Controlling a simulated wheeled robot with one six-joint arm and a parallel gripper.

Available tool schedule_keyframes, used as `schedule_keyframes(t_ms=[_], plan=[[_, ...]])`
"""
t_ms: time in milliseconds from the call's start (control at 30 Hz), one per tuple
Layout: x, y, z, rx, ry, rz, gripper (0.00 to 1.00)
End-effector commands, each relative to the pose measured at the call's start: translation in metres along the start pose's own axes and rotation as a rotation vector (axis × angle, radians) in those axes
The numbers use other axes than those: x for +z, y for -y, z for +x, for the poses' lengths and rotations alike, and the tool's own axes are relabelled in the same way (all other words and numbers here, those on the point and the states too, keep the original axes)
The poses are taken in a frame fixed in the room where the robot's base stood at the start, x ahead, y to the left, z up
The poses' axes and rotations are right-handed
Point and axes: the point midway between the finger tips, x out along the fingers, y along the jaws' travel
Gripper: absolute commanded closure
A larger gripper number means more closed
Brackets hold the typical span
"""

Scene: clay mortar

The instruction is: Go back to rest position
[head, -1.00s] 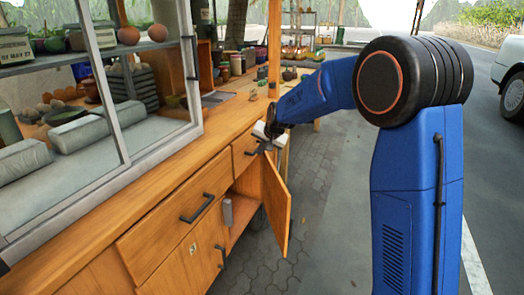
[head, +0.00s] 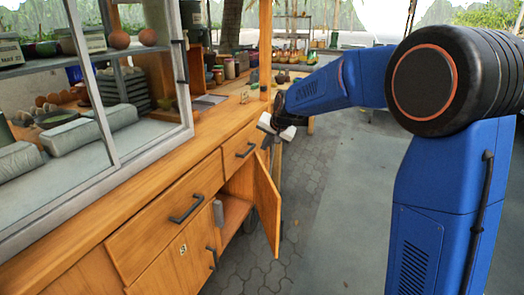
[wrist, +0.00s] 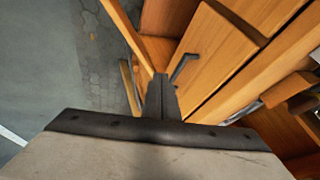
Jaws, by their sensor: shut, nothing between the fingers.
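My blue arm reaches over the right side of the head view. My gripper (head: 267,142) is shut and empty, beside the right end of the wooden cabinet front. It hangs above the open cabinet door (head: 267,208) and just right of the far drawer's dark handle (head: 246,150). In the wrist view, the closed dark fingers (wrist: 161,82) point toward the wooden front, and a dark handle (wrist: 184,67) shows just beyond them. I cannot tell whether the fingers touch anything.
The long wooden counter (head: 175,150) runs along the left, with a glass-fronted display case (head: 132,165) on it. A near drawer handle (head: 186,209) sticks out. A grey cylinder (head: 219,213) shows in the open cabinet. Paved ground (head: 345,185) to the right is open.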

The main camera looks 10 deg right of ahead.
Motion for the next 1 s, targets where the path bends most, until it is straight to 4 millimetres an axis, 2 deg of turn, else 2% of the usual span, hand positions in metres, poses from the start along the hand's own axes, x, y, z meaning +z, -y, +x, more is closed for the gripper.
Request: schedule_keyframes(t_ms=[100, 333, 467, 700, 1000], plan=[[0.0, 0.0, -0.014, 0.0, 0.0, 0.0, 1.0], [0.004, -0.005, -0.032, 0.004, 0.002, -0.009, 1.0], [0.017, -0.02, -0.061, 0.017, 0.005, -0.04, 1.0], [0.061, -0.066, -0.131, 0.058, 0.021, -0.123, 1.0], [0.128, -0.127, -0.204, 0.114, 0.047, -0.226, 1.0]])
